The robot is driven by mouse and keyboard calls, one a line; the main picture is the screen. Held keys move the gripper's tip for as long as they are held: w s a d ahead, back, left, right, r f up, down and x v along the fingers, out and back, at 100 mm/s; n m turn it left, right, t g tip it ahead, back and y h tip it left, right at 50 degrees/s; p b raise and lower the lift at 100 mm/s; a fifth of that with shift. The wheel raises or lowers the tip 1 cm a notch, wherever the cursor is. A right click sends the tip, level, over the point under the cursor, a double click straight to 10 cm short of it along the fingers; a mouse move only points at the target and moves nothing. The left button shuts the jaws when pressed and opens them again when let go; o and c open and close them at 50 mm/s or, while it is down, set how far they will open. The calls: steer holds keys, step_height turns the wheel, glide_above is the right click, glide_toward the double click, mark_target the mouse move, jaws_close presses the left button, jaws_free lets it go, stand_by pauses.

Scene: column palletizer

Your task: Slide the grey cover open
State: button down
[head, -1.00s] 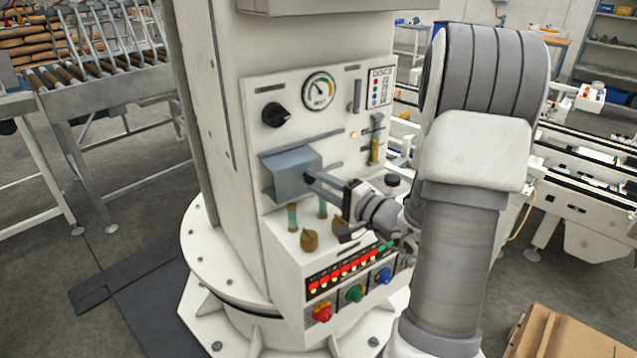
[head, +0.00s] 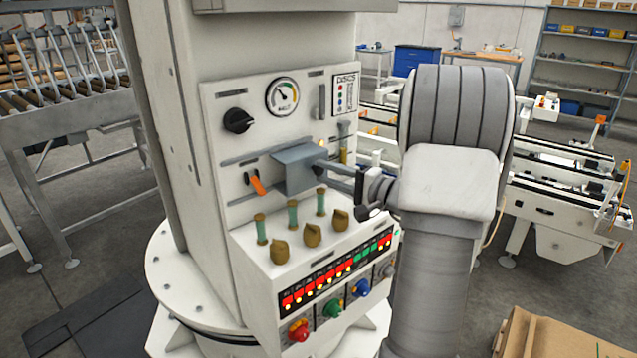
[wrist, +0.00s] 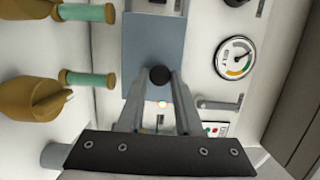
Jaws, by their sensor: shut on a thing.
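The grey cover (head: 300,168) sits on rails on the front of the white column's panel. It stands at the right part of the rails, and an orange lever (head: 257,186) shows uncovered just to its left. My gripper (head: 326,166) reaches in from the right and is shut on the cover's black knob. In the wrist view the knob (wrist: 160,75) lies between the two fingertips, against the grey-blue face of the cover (wrist: 150,35).
Below the cover a ledge carries several green-and-brass posts (head: 320,202) and brass knobs (head: 282,252). A gauge (head: 283,97) and a black rotary knob (head: 238,121) are above. Coloured knobs (head: 299,331) line the lower front. A cardboard box (head: 540,335) is at the lower right.

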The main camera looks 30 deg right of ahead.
steer(key=c, duration=0.6)
jaws_free()
steer(key=v, duration=1.7)
steer(key=shift+s+b, duration=0.2)
steer(key=shift+b, duration=0.1)
steer(key=shift+r, duration=0.1)
